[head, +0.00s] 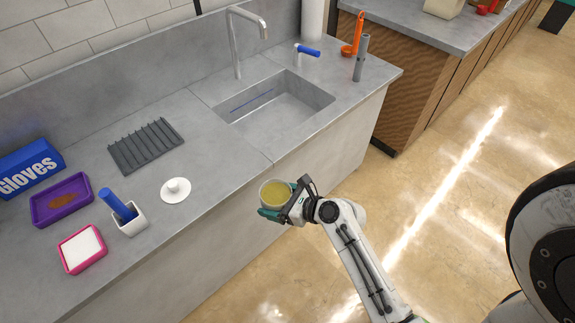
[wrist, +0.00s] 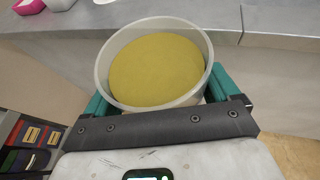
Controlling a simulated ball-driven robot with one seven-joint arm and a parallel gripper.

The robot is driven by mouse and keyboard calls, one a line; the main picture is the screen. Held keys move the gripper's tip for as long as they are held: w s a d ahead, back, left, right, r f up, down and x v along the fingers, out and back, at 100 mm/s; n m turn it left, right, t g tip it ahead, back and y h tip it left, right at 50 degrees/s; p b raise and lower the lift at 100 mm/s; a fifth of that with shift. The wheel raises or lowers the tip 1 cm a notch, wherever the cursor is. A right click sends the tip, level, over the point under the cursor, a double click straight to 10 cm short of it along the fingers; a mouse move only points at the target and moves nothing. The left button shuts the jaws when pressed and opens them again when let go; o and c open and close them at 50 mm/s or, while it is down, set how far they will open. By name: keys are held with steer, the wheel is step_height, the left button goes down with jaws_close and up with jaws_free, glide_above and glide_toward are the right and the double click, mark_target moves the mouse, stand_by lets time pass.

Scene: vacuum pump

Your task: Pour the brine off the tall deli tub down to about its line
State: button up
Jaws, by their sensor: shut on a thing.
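The tall deli tub (head: 275,193) is a clear round tub without its lid, full of yellow-green brine close to its rim. It also shows in the wrist view (wrist: 150,65), where the brine surface sits off-centre within the rim. My gripper (head: 283,206) is shut on the tub, with a green finger on each side of it. It holds the tub in the air in front of the counter's front edge. The tub's line is hidden or too small to see. A round white lid with a knob (head: 176,190) lies on the counter.
The sink (head: 275,103) is sunk in the grey counter (head: 215,165), with a tall tap (head: 236,40) behind it. A ridged dark mat (head: 146,145), a white holder (head: 130,219), a pink tray (head: 83,249), a purple tray (head: 62,199) and a gloves box (head: 28,169) stand to the left.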

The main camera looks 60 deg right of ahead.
steer(key=w+a, duration=0.2)
steer(key=a, duration=0.6)
steer(key=w+a, duration=0.3)
steer(key=a, duration=0.5)
steer(key=shift+w+a+f, duration=0.2)
steer(key=shift+f, duration=0.05)
